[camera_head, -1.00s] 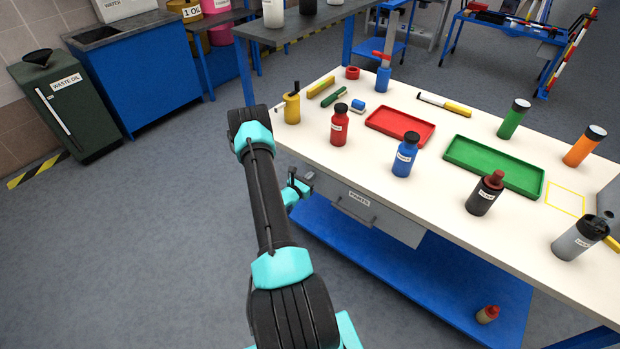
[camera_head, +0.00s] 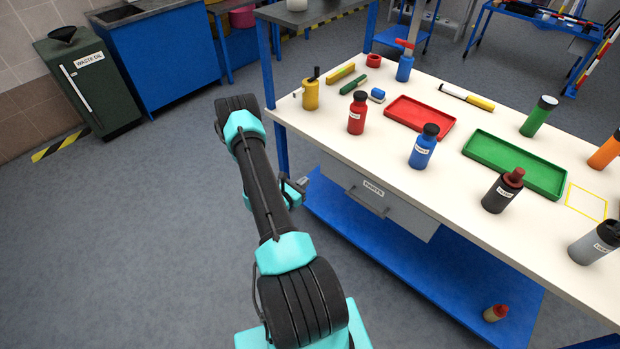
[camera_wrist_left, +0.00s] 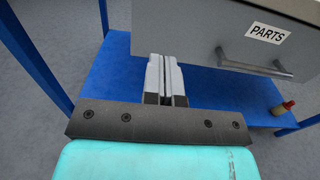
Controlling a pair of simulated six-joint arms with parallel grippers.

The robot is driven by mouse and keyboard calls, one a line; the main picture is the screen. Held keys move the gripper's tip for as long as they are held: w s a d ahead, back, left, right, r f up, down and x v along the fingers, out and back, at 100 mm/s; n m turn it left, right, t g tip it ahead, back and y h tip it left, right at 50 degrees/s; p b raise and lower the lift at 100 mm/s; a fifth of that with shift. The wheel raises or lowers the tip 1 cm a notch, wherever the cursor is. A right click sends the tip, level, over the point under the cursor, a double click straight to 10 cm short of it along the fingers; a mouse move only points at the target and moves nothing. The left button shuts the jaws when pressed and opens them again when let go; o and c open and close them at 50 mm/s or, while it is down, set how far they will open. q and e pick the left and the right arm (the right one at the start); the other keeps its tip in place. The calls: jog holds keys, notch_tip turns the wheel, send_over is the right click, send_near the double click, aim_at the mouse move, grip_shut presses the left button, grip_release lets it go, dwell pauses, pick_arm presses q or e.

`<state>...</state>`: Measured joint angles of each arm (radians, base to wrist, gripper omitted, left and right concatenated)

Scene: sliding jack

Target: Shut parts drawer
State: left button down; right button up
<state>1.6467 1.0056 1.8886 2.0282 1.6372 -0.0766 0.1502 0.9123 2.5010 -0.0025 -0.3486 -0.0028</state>
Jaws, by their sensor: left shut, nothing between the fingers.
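The grey parts drawer (camera_head: 407,216) hangs under the white workbench top, with a "PARTS" label and a bar handle (camera_head: 366,202) on its front. It also shows in the left wrist view (camera_wrist_left: 205,32), its front face at the upper right and its handle (camera_wrist_left: 256,66) to the right of the fingers. The front appears to stand out somewhat from under the bench top. My left gripper (camera_head: 301,184) is shut and empty, just left of the drawer front; in the left wrist view its fingers (camera_wrist_left: 163,75) are together. I cannot tell whether they touch the drawer. My right gripper is out of view.
The white bench top (camera_head: 370,137) holds a red tray (camera_head: 420,119), a green tray (camera_head: 514,164) and several bottles. A blue lower shelf (camera_head: 430,272) lies under the drawer, with a small bottle (camera_head: 495,313) on it. The floor left of the bench is clear.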

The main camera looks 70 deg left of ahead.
pick_arm(q)
jog(key=shift+s+d, duration=0.35)
jog(key=shift+s, duration=0.25)
jog(key=w+d+f+m+g+h, duration=0.1)
jog(key=w+d+m+h, duration=0.3)
jog(key=w+d+h, duration=0.5)
jog(key=w+d+f+m+g+h, duration=0.1)
jog(key=w+d+m+h, duration=0.35)
jog(key=d, duration=0.75)
jog(key=s+d+f+m+g+h, duration=0.1)
jog(key=s+d+m+g+h, duration=0.15)
jog(key=d+m+g, duration=0.55)
jog(key=s+d+m+g+h, duration=0.25)
jog(key=d+m+g, duration=0.45)
jog(key=d, duration=0.4)
jog(key=w+d+r+m+t+y, duration=0.2)
jog(key=w+d+m+y, duration=0.3)
jog(key=w+m, duration=0.6)
jog(key=d+m, duration=0.2)
jog(key=m, duration=0.4)
jog(key=shift+w+d+y, duration=0.25)
jog(key=shift+y, duration=0.1)
